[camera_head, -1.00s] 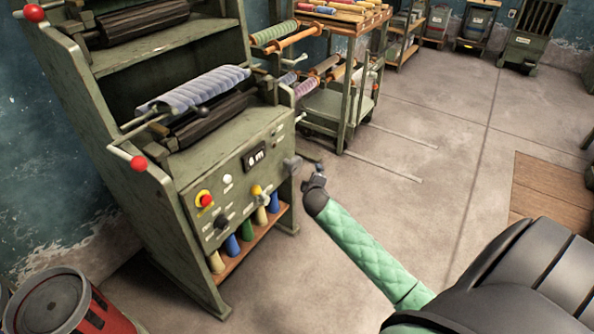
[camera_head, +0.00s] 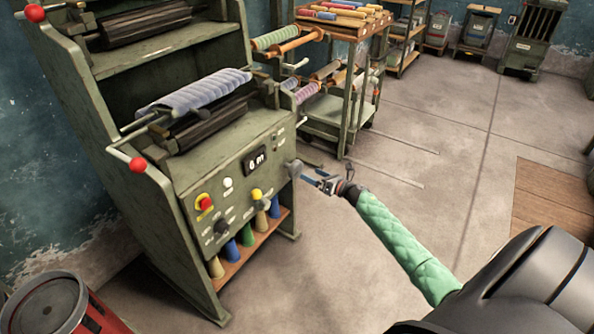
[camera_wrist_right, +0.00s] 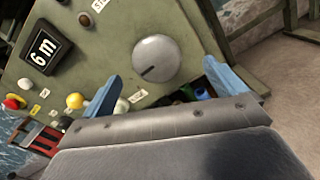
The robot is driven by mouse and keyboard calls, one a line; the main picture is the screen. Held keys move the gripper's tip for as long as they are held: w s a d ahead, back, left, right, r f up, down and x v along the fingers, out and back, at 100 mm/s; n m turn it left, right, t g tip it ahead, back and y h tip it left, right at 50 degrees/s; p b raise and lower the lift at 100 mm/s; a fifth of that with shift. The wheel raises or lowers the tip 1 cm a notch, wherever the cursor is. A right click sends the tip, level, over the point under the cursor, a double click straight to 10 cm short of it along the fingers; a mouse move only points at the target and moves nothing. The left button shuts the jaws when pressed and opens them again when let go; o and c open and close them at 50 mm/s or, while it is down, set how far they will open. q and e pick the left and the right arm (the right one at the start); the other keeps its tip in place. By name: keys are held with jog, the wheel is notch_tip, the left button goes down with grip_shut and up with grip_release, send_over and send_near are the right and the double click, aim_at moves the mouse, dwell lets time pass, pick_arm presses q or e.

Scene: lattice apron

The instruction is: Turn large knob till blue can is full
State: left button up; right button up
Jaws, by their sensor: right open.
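The large grey knob (camera_head: 293,168) sits at the right end of the green machine's front panel. In the right wrist view the knob (camera_wrist_right: 157,59) is round, with a dark pointer line toward its lower left. My right gripper (camera_head: 311,176) is open, its blue fingers pointing at the knob from the right. In the wrist view the fingers stand apart, one toward each side of the knob, and nothing is held. I cannot tell whether they touch it. I cannot make out a clear blue can; blue cones (camera_head: 232,247) stand on the shelf below the panel. My left gripper is not in view.
The panel has a display (camera_head: 255,160) reading 6 m, a red button (camera_head: 205,202), a yellow knob (camera_head: 256,194) and a black knob (camera_head: 221,227). A red bin (camera_head: 92,318) stands at the lower left.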

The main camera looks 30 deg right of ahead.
aim_at(299, 170)
jog(key=shift+n, duration=0.4)
jog(key=x, duration=0.2)
jog(key=p+x, duration=0.1)
jog(key=x, duration=0.2)
jog(key=shift+a, duration=0.4)
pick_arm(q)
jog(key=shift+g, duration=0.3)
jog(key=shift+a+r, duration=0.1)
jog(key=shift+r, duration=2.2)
pick_arm(e)
jog(key=shift+x, duration=1.2)
jog(key=shift+f, duration=0.1)
jog(key=c, duration=1)
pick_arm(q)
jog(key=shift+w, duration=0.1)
pick_arm(e)
jog(key=shift+m+y, duration=0.3)
jog(key=shift+m, duration=0.1)
